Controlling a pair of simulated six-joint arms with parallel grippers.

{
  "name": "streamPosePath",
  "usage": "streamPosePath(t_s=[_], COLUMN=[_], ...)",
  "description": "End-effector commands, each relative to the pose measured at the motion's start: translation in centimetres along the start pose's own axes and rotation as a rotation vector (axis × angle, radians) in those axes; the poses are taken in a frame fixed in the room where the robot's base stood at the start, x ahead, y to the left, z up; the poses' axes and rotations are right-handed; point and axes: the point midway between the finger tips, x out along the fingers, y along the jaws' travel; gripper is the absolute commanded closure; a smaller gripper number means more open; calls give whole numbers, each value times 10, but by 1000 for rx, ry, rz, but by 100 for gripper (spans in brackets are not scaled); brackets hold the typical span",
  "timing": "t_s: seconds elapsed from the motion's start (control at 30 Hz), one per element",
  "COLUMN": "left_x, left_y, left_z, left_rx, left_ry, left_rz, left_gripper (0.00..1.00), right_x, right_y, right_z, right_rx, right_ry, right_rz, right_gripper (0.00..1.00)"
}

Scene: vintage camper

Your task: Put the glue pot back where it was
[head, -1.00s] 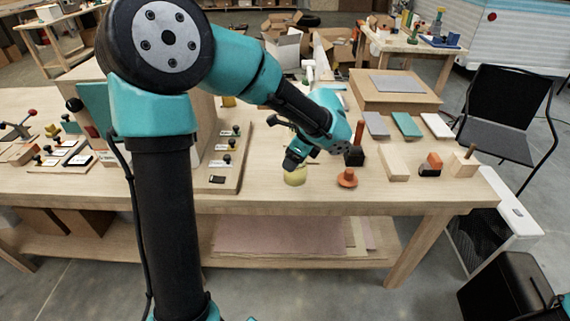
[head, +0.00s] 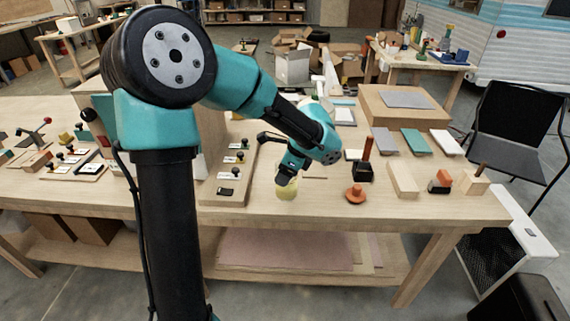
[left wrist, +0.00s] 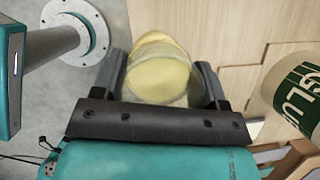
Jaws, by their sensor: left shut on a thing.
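My right gripper is not in view.
An orange knobbed piece (head: 355,193) is right of the pot. Behind it is a black block with a reddish stick (head: 363,168). Wooden blocks (head: 402,180) lie farther right. The knob board (head: 228,180) is at the left. Bare bench lies between pot and orange piece.

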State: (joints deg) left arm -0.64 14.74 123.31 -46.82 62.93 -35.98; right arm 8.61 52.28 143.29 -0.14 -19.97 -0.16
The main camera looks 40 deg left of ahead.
Motion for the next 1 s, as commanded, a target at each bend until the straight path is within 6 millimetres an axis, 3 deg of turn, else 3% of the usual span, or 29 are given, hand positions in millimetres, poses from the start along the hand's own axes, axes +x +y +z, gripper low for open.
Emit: streamPosePath(t_s=[0.43, 1.0], left_x=[18, 24], left_y=[-84, -103], left_z=[22, 26], left_rx=[-1, 0], left_ry=[0, 0], left_rz=[1, 1], left_gripper=[83, 83], right_x=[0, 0], right_y=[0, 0], right_z=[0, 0], right_rx=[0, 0], right_ry=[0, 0], right_rz=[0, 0], right_gripper=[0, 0])
